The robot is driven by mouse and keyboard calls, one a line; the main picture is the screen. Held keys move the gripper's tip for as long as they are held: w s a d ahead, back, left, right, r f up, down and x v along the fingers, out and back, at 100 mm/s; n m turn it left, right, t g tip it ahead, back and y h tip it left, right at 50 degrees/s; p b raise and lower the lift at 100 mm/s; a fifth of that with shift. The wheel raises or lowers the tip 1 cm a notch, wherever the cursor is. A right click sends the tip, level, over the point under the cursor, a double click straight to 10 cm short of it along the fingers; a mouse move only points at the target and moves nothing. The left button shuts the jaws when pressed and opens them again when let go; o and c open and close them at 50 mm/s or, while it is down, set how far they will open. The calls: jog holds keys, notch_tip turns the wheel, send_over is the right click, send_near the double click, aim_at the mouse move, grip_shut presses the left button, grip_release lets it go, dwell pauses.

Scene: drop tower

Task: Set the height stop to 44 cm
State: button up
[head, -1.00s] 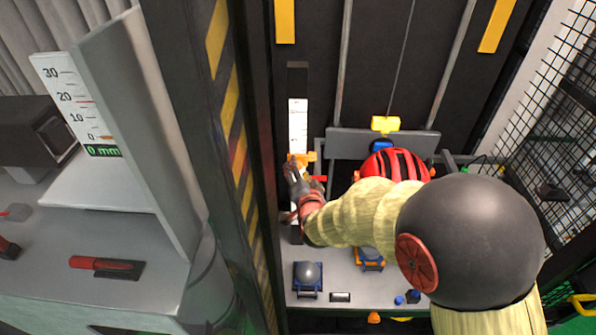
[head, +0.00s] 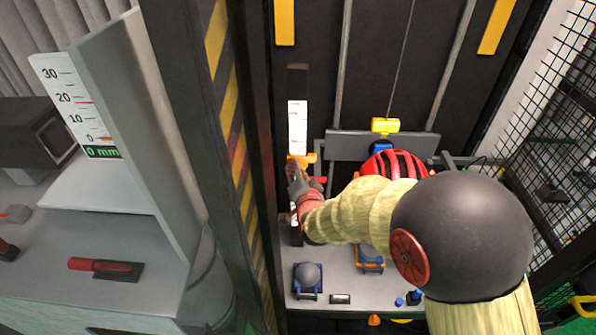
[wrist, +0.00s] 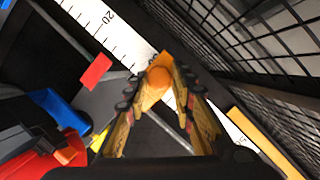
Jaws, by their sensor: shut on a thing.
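The orange height stop (head: 309,158) sits on the upright white scale (head: 298,125) of the tower. In the head view my gripper (head: 296,170) is at the stop from below. In the wrist view the fingers of my gripper (wrist: 162,80) are closed around the orange stop (wrist: 157,88), in front of the white scale (wrist: 120,38). A 20 shows on the scale's upper left part. My fingers and the stop hide the scale behind them, so I cannot read the stop's setting. A red pointer (wrist: 96,72) lies beside the scale.
A red helmet (head: 385,166) is right of my gripper, under a yellow block (head: 385,125). A striped post (head: 225,130) stands at the left. Wire mesh (head: 560,150) closes the right side. A grey ball (head: 307,274) rests in a blue holder on the base plate.

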grip_shut()
notch_tip(320, 180, up, 14)
jog(key=p, duration=0.4)
jog(key=shift+p, duration=0.35)
jog(key=o, duration=0.8)
grip_release()
jog(key=shift+c, duration=0.2)
jog(key=shift+o, duration=0.4)
jog(key=shift+s, duration=0.15)
jog(key=v, duration=1.1)
jog(key=shift+s, duration=0.4)
